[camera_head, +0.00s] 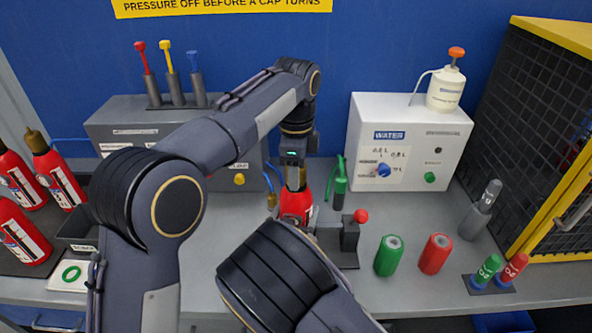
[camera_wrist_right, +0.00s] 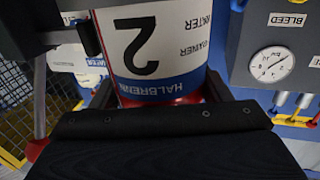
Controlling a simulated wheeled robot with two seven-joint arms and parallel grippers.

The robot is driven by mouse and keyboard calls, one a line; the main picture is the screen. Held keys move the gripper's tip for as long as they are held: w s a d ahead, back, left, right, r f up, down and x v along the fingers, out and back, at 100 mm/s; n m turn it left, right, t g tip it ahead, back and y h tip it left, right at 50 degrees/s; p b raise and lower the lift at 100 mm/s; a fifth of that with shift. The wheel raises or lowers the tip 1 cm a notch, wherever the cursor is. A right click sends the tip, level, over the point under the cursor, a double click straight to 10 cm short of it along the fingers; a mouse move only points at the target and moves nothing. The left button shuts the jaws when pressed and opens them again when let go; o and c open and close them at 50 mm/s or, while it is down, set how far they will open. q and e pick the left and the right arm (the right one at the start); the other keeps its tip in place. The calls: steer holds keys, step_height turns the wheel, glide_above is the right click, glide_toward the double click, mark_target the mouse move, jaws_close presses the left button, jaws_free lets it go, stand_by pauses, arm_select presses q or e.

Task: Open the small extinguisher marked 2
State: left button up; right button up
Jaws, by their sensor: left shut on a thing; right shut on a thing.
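The small red extinguisher (camera_head: 297,204) stands upright on the bench beside the clamp with the red ball handle (camera_head: 350,236). In the right wrist view its white label shows a large black 2 (camera_wrist_right: 145,48), upside down. My left gripper (camera_head: 294,180) points down from above and is shut on the brass-coloured top of the extinguisher. My right gripper (camera_wrist_right: 162,92) is shut on the extinguisher's body, with a dark finger on either side. In the head view my right arm hides the right gripper and the extinguisher's lower part. I cannot tell whether the clamp grips the extinguisher.
A gauge (camera_wrist_right: 272,64) sits on the grey bleed panel. Green (camera_head: 389,256) and red (camera_head: 436,254) cylinders stand right of the clamp. A white water box (camera_head: 408,140) stands behind. Larger extinguishers (camera_head: 62,181) stand at left, a yellow-framed cage (camera_head: 540,125) at right.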

arm_select(q)
steer(key=n, duration=1.7)
steer(key=shift+n, duration=0.4)
steer(key=n, duration=0.7)
steer(key=shift+r+n, duration=0.1)
steer(key=shift+n, duration=0.2)
steer(key=n, duration=0.5)
steer(key=shift+n, duration=0.3)
steer(key=o, duration=1.1)
